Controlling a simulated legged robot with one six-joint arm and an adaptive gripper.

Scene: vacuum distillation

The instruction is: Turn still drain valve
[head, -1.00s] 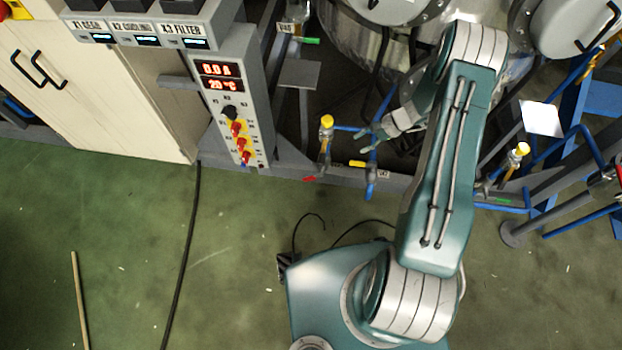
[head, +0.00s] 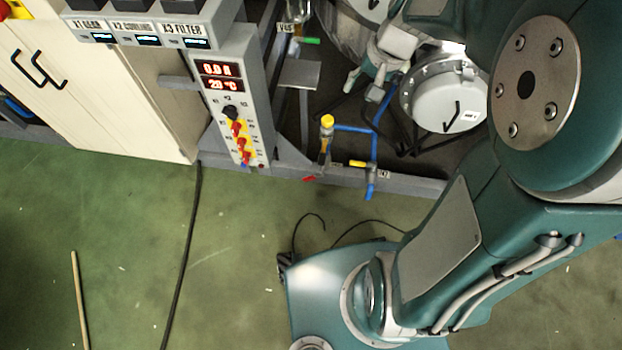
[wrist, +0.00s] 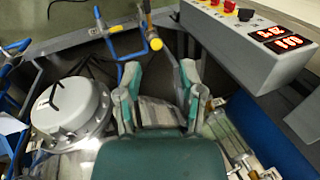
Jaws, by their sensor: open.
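A small valve with a yellow handle (head: 358,164) sits on a blue pipe (head: 373,150) low at the frame, beside a white tag too small to read. A red handle (head: 310,178) shows left of it, below a yellow-capped fitting (head: 327,121). A green handle (head: 308,41) is higher up. I cannot tell which is the still drain valve. My gripper (head: 366,84) is open and empty, above the blue pipe in the picture. In the wrist view my gripper (wrist: 160,75) has its fingers apart, with the yellow cap (wrist: 156,44) beyond them and the yellow handle (wrist: 114,28) to the left.
A round lidded vessel (head: 444,98) with a black handle is right of the gripper. A control panel (head: 233,120) and cream cabinet (head: 100,85) stand left. A black cable (head: 183,250) crosses the green floor (head: 120,220), which is mostly clear.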

